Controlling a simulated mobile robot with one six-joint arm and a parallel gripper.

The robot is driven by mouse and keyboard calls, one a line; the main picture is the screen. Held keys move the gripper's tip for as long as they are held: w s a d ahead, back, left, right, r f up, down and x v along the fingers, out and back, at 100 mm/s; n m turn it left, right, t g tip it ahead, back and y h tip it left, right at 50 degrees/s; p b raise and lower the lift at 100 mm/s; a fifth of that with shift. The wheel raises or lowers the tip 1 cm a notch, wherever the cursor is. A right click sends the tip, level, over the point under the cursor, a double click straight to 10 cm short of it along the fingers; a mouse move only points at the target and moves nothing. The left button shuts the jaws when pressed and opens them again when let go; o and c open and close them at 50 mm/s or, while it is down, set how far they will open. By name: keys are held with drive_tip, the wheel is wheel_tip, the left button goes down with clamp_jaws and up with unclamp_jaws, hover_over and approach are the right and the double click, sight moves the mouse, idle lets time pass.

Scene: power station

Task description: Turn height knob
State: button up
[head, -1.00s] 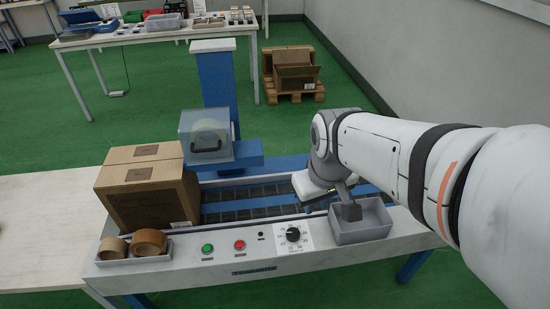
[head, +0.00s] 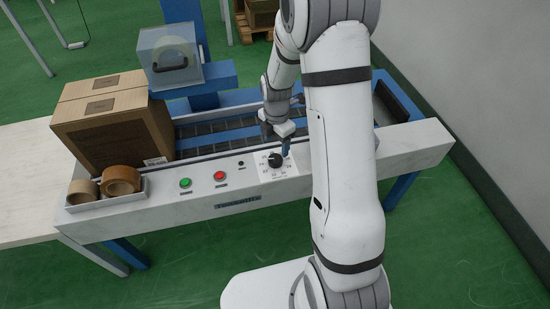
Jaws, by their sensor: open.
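The height knob (head: 275,160) is a black round dial on a white scale plate, on the front panel of the conveyor machine. My gripper (head: 284,146) is just above and to the right of the knob, close to it in the picture. It is small here and partly hidden by my arm. Its jaws are open. I cannot tell whether a finger touches the knob.
A green button (head: 185,183) and a red button (head: 220,176) sit left of the knob. A cardboard box (head: 105,125) stands on the conveyor's left, behind tape rolls (head: 121,180) in a tray. A clear-covered blue column unit (head: 172,58) rises behind.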

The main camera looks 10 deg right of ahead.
sight(276, 158)
wheel_tip(276, 158, down, 7)
drive_tip(key=shift+f+b, duration=0.1)
drive_tip(key=shift+b, duration=0.35)
drive_tip(key=shift+c, duration=0.2)
drive_tip(key=c, duration=1)
drive_tip(key=shift+o, duration=0.2)
